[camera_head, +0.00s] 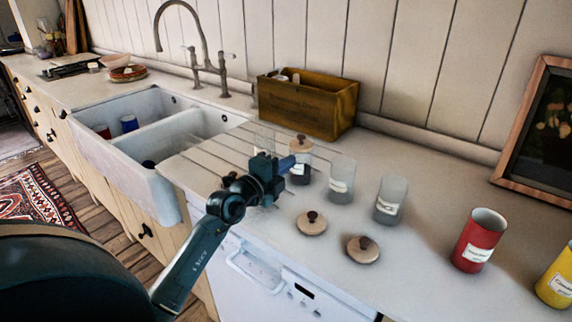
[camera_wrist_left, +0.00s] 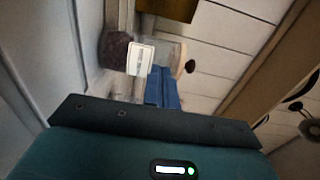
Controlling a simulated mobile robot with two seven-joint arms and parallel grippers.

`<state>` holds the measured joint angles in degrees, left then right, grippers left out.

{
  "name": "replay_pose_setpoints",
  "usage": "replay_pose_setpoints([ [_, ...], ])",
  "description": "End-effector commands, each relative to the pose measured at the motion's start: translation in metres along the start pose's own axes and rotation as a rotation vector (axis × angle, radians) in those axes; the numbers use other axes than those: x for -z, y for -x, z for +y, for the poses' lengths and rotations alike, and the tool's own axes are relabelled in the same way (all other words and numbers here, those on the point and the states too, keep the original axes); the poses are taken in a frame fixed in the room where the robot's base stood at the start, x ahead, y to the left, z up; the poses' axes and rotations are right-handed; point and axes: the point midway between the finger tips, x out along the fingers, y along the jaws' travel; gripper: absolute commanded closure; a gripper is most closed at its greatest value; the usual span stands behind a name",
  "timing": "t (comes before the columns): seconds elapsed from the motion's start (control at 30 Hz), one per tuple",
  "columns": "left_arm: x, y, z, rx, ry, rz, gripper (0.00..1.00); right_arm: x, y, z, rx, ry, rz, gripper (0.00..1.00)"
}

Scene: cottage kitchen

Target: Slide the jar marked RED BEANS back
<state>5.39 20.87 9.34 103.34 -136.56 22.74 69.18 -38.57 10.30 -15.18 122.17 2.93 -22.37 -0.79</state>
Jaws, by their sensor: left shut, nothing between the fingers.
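A glass jar (camera_head: 299,171) with dark contents, a white label and a wooden knobbed lid stands on the counter near the grooved drainboard. Its label is too small to read. In the left wrist view the jar (camera_wrist_left: 116,50) lies sideways in the picture, with its label and lid knob in sight. My left gripper (camera_head: 287,164) is shut and empty, its blue fingers pointing at the jar's near left side. The fingers (camera_wrist_left: 163,90) also show close to the jar in the left wrist view. I cannot tell whether they touch it. My right gripper is not in view.
Two frosted jars without lids (camera_head: 341,181) (camera_head: 390,201) stand to the right. Two loose lids (camera_head: 312,223) (camera_head: 363,250) lie in front. A wooden box (camera_head: 318,108) stands behind by the wall. A red canister (camera_head: 479,241) and a yellow one (camera_head: 556,278) are far right; the sink (camera_head: 150,190) is left.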

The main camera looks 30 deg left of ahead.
Motion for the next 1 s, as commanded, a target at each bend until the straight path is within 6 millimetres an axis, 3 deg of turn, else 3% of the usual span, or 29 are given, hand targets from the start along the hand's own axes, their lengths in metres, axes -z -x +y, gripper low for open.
replay_pose_setpoints([
  [0.27,0.0,-0.004,-0.001,0.001,0.002,-0.001,1.0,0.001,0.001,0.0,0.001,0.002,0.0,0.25],
  [0.7,0.0,-0.087,-0.001,0.001,0.003,0.0,1.0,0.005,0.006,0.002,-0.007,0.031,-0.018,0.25],
  [1.0,0.0,-0.104,0.0,0.001,0.0,0.0,1.0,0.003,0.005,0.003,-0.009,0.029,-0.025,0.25],
])
